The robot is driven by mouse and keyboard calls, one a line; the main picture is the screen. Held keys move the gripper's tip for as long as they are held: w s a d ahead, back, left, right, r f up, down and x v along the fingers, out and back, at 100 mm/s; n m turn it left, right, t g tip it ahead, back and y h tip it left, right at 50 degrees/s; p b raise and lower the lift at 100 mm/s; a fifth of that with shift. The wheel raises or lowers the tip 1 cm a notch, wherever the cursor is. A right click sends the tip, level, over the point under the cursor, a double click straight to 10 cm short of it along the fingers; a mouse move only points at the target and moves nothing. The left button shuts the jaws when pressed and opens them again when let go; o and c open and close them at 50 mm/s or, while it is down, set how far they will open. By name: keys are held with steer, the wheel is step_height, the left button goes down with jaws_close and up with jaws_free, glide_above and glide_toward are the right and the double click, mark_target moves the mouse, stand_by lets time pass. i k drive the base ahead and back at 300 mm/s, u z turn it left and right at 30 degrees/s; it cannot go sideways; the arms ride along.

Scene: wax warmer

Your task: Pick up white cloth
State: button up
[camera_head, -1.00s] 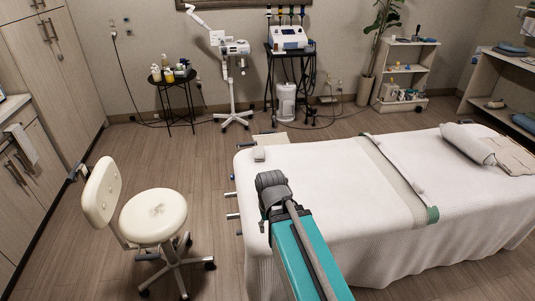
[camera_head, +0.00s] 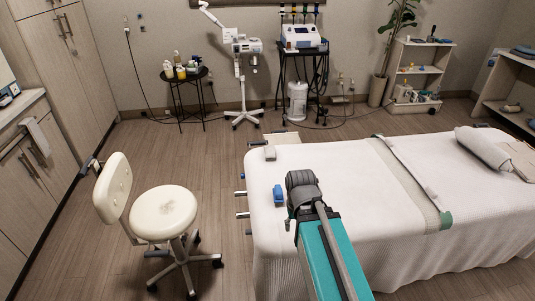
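A white cloth (camera_head: 39,138) hangs over the front of the left cabinet counter, at the left edge of the view. A small pale grey-white folded thing (camera_head: 270,153) lies near the far left corner of the bed; I cannot tell if it is cloth. My teal arm with its grey joint reaches in from the bottom over the left part of the bed. My gripper is not in view, and nothing held can be seen. The hanging cloth is far to the left of my arm.
The white-covered treatment bed (camera_head: 355,185) fills the right. A cream wheeled stool (camera_head: 163,212) stands between bed and cabinets. A small blue thing (camera_head: 278,193) shows beside my arm. A black side table (camera_head: 184,78) and machine stands line the back wall. Open floor lies beyond the stool.

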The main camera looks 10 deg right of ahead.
mark_target(270, 150)
steer(key=z, duration=0.05)
steer(key=i, duration=1)
steer(key=u, duration=0.05)
